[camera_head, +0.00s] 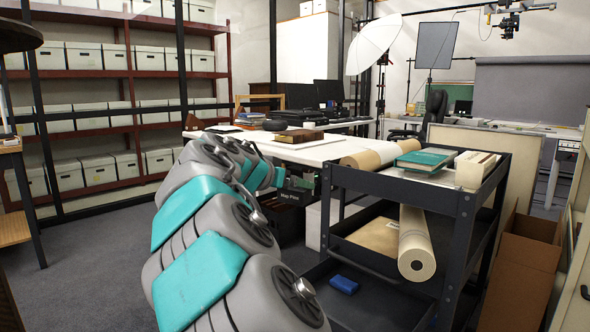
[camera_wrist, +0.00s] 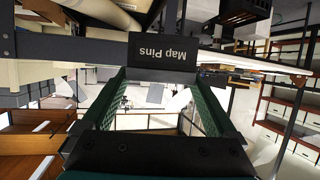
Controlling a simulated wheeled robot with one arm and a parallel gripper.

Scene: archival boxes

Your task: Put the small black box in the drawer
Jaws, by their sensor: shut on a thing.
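The small black box (camera_head: 290,197), with a white "Map Pins" label, is held in front of the white table. In the wrist view the box (camera_wrist: 163,58) sits between the two fingertips, its label upside down. My gripper (camera_head: 297,184) is shut on it; its green-lined fingers also show in the wrist view (camera_wrist: 162,76). My arm hides part of the space around it in the head view. A dark container (camera_head: 283,225) stands below the box; I cannot tell whether it is the drawer. No drawer can be made out for certain.
A black cart (camera_head: 400,190) stands close to the right of my gripper, carrying a teal book (camera_head: 425,158) and paper rolls. The white table (camera_head: 310,150) lies behind the gripper. Shelves of archival boxes (camera_head: 100,110) line the left wall. Grey floor is clear at left.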

